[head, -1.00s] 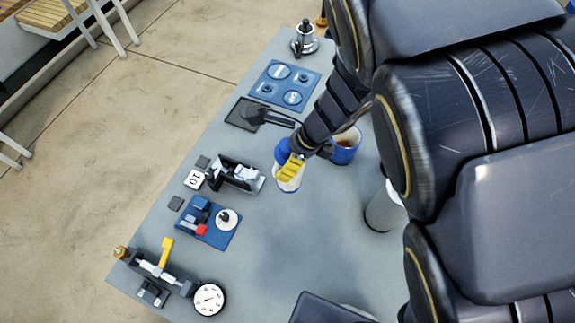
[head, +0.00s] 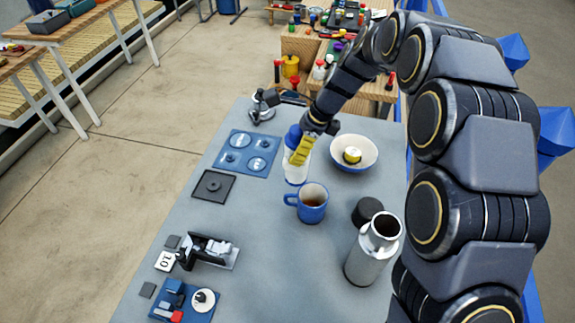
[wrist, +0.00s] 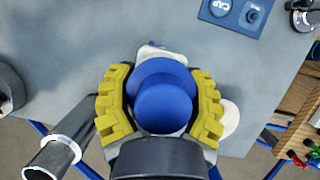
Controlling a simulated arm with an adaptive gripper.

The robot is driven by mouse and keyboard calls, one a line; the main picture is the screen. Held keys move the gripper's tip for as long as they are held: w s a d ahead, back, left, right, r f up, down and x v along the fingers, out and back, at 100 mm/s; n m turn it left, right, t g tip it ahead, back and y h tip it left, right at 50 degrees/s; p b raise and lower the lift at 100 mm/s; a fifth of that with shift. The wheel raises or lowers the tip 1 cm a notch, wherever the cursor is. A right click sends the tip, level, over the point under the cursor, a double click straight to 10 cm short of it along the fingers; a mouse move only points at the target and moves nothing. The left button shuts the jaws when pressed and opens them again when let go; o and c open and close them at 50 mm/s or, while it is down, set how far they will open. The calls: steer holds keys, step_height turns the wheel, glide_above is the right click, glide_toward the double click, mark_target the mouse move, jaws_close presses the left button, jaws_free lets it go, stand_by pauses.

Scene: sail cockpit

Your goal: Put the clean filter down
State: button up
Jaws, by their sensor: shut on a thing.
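My gripper (head: 303,150), with ridged yellow fingers, is shut around a white piece with a blue top, which I take to be the clean filter (head: 293,167). The filter is upright beyond the blue mug, and its lower end is near the table. I cannot tell whether it touches. In the wrist view the blue top (wrist: 163,103) lies between the yellow fingers (wrist: 160,108), and the rest is mostly hidden.
A blue mug (head: 311,213) of brown drink stands just in front. A white bowl (head: 369,163) with a yellow thing is to the right. A steel flask (head: 369,259) stands front right. A blue plate with round places (head: 262,143) and a black square tray (head: 196,190) lie left.

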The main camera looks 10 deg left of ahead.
steer(key=shift+w+f, duration=0.15)
steer(key=shift+w, duration=0.35)
steer(key=w+a+f, duration=0.5)
steer(key=w+f, duration=0.4)
steer(key=w, duration=0.3)
steer(key=shift+a+f, duration=0.2)
steer(key=shift+f, duration=1.6)
steer(key=shift+f, duration=0.1)
steer(key=o, duration=1.2)
steer(key=shift+f, duration=0.1)
